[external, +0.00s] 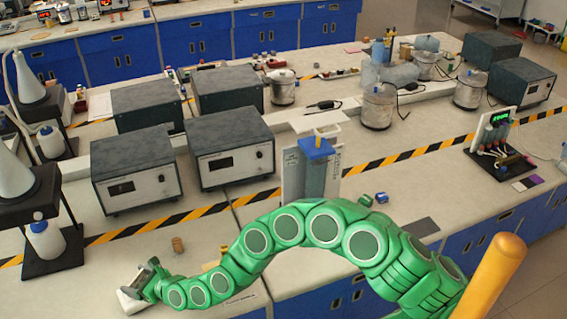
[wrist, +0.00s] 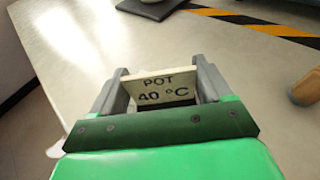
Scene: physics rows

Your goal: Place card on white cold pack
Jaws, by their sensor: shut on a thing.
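My gripper (wrist: 160,84) is shut on a cream card (wrist: 158,88) that reads "POT 40 °C", held upright between the two grey fingers. In the external view my gripper (external: 140,280) is at the near left of the bench, close to its front edge. A white item (external: 132,300), probably the white cold pack, shows just below the gripper. A small white edge (wrist: 55,150) shows beside the gripper's left side in the wrist view. Most of this white item is hidden by my gripper, and I cannot tell whether the card touches it.
A brown cork-like cylinder (external: 178,245) stands right of the gripper. A dark stand with a white bottle (external: 46,240) is at the left. Grey instrument boxes (external: 134,168) stand behind the yellow-black tape. The bench between tape and gripper is mostly clear.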

